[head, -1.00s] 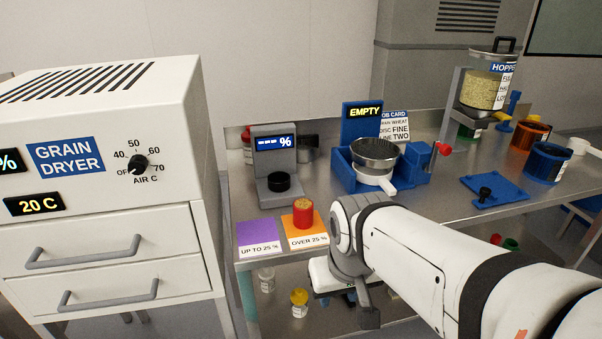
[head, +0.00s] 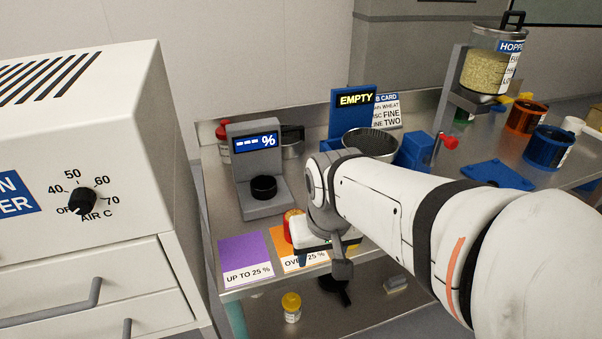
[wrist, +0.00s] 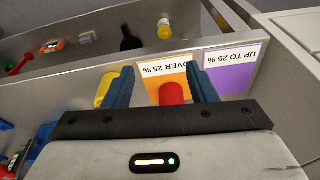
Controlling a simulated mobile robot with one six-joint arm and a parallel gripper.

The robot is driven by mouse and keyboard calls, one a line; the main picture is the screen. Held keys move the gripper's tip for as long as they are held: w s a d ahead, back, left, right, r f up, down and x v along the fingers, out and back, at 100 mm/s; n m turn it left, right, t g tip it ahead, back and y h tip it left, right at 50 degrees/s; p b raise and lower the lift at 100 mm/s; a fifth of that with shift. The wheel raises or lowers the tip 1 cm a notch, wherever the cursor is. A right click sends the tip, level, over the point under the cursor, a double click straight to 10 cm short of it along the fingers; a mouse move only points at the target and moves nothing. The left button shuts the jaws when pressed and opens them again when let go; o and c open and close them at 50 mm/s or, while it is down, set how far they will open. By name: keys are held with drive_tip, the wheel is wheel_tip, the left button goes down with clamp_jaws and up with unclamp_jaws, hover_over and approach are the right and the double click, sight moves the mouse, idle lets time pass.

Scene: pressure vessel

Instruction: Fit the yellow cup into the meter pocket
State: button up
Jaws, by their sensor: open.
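The grey moisture meter (head: 252,150) stands at the left of the bench, its display reading dashes and %. A round black fitting (head: 263,187) on its base looks like the pocket. A yellow object (wrist: 105,90), likely the yellow cup, shows in the wrist view outside the left finger; my arm seems to hide it in the head view. My gripper (wrist: 160,66) is open over the bench's front edge. A red cup (wrist: 172,93) shows between its fingers on the orange card; my wrist partly covers this cup (head: 290,226) in the head view.
Orange (head: 290,256) and purple (head: 245,260) cards lie at the front left. A yellow-lidded jar (head: 291,307) stands on the lower shelf. The grain dryer (head: 100,130) flanks the bench. The blue EMPTY station holds a sieve pan (head: 370,143) behind my arm.

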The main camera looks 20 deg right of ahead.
drive_tip(key=o, duration=0.4)
drive_tip(key=w+d+m, duration=0.1)
drive_tip(key=w+d, duration=0.1)
drive_tip(key=w+d+r+m+p, duration=0.1)
drive_tip(key=w+d+m, duration=0.3)
drive_tip(key=w, duration=0.1)
drive_tip(key=shift+w+d+r+g+h+p, duration=0.1)
drive_tip(key=shift+d+r+g+h+p, duration=0.2)
drive_tip(key=shift+d+r+g+p, duration=0.1)
drive_tip(key=shift+o, duration=0.5)
drive_tip(key=w+d+m, duration=0.1)
drive_tip(key=w+d, duration=0.1)
drive_tip(key=d, duration=0.1)
drive_tip(key=w+d+m, duration=0.1)
drive_tip(key=shift+w+d+f+m+p, duration=0.1)
drive_tip(key=shift+d+f+m+p, duration=0.1)
drive_tip(key=shift+f+m+p, duration=0.1)
drive_tip(key=shift+w+d+f, duration=0.1)
drive_tip(key=shift+d+f, duration=0.1)
drive_tip(key=shift+f, duration=0.1)
drive_tip(key=shift+w+f, duration=0.1)
drive_tip(key=shift+f, duration=3.4)
